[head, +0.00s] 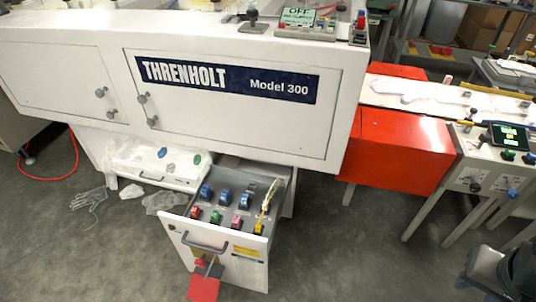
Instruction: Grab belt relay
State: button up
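An open drawer (189,234) sticks out from under the white machine, with a grey panel of relay-like blocks in it. A back row holds blue blocks (205,192). The front row has a red block (195,212), a green block (215,217), a pink block (236,222) and a yellow block (258,228). A yellowish strip or cable (267,195) rises by the yellow one. Labels are too small to read, so I cannot tell which is the belt relay. A grey and dark part of my arm shows at the lower right, well apart from the drawer; no fingertips show.
A red tag (204,287) hangs at the drawer's front below its handle (205,243). A white tray (150,168) with small parts is left of the drawer. A red machine section (400,150) stands right. Floor before the drawer is clear.

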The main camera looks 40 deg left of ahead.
aim_at(224, 195)
jog(key=u, duration=0.55)
jog(key=i, duration=0.9)
jog(key=u, duration=1.35)
jog(key=i, duration=0.35)
jog(key=u, duration=0.35)
